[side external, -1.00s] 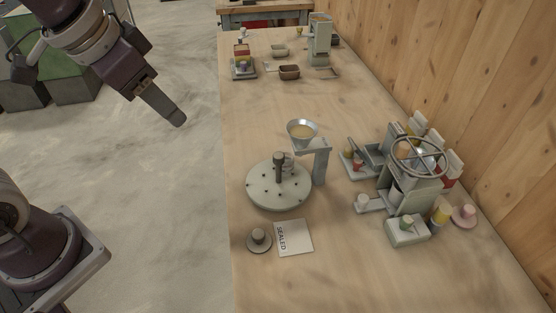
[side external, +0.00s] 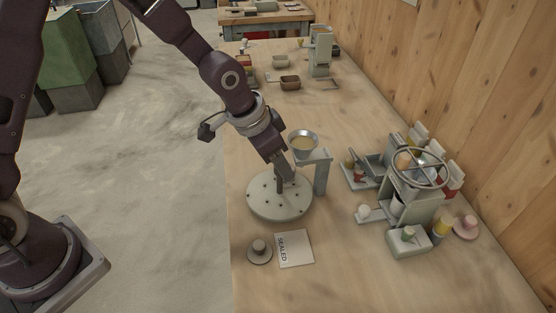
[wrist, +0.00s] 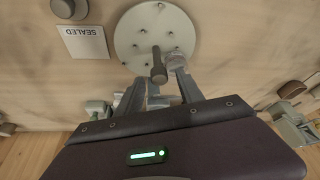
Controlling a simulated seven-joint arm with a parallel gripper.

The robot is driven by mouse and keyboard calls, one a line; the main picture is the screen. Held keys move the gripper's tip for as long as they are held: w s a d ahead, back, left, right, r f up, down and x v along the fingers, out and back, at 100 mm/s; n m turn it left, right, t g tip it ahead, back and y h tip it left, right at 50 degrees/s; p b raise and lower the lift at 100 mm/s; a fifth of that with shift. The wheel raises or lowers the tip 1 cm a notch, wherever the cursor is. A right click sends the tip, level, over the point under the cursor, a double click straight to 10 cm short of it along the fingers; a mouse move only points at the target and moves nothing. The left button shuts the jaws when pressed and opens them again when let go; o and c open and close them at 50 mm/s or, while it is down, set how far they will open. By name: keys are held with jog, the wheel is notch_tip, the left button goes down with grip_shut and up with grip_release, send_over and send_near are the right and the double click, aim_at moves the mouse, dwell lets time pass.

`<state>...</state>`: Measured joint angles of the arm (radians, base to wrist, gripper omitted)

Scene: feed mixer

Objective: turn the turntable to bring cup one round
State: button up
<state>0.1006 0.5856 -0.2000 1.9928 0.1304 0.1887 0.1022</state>
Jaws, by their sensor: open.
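The turntable (side external: 266,205) is a round pale disc with several small dark pegs or holes, standing near the table's left edge. It also shows in the wrist view (wrist: 134,42). A dark upright post (wrist: 158,72) rises from it. My gripper (side external: 283,174) is open above the disc, at the post. In the wrist view the post's top lies between the two spread fingertips (wrist: 160,80); contact cannot be told. A small grey cup (wrist: 178,62) seems to stand on the disc close to the right finger, partly hidden. I cannot read any number on it.
A funnel bowl (side external: 303,142) on a grey stand (side external: 321,176) rises close behind my gripper. A card marked SEALED (side external: 294,249) and a round knobbed piece (side external: 259,251) lie in front. A machine with a handwheel (side external: 420,167) stands at right.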

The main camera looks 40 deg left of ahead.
grip_shut()
dwell(1.4)
